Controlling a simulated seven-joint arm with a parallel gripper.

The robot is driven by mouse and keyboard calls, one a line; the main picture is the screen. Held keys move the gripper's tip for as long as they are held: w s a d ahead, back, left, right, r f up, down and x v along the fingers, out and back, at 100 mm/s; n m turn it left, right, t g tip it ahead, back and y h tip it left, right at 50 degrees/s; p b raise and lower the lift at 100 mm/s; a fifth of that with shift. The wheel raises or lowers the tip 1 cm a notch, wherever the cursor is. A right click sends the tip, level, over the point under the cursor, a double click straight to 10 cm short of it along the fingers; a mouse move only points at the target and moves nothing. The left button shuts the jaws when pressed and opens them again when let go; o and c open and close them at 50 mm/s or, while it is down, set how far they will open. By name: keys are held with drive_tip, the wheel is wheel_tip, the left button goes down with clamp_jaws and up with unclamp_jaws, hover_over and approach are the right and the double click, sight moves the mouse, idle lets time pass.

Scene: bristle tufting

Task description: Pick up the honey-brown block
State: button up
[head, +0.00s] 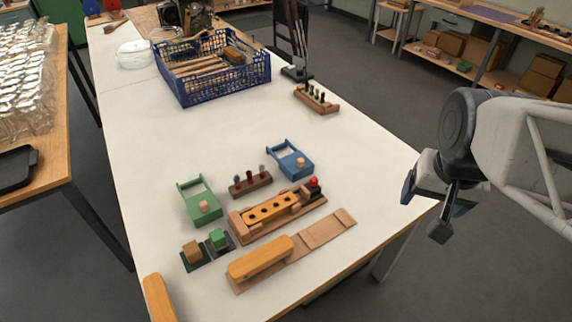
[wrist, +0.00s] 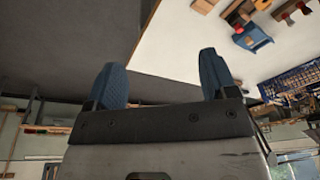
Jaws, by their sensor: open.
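A small honey-brown block (head: 192,252) sits on a dark green pad at the front left of the white table in the head view. A green block (head: 219,238) sits on a dark pad just to its right. My gripper (head: 427,208) is open and empty, out past the table's right edge and well away from the block. In the wrist view my gripper's two blue fingers (wrist: 161,68) stand wide apart with nothing between them. I cannot make out the honey-brown block in the wrist view.
A long yellow-brown rounded piece (head: 260,259) lies on a wooden board right of the block. A wooden fixture with a holed bar (head: 270,208), a green holder (head: 199,203) and a blue holder (head: 290,160) stand behind. A blue crate (head: 213,70) stands farther back. The table middle is clear.

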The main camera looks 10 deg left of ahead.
drive_tip(key=w+a+f+m, duration=0.2)
drive_tip(key=w+a+f, duration=0.1)
drive_tip(key=w+a, duration=0.35)
drive_tip(key=m+g, duration=0.2)
drive_tip(key=m, duration=0.4)
hover_over(270, 207)
drive_tip(key=f, duration=2)
drive_tip(key=shift+w+d, duration=0.1)
drive_tip(key=shift+d, duration=0.2)
drive_tip(key=shift+a+f, duration=0.2)
drive_tip(key=shift+f, duration=1.3)
drive_tip(key=shift+f, duration=2.6)
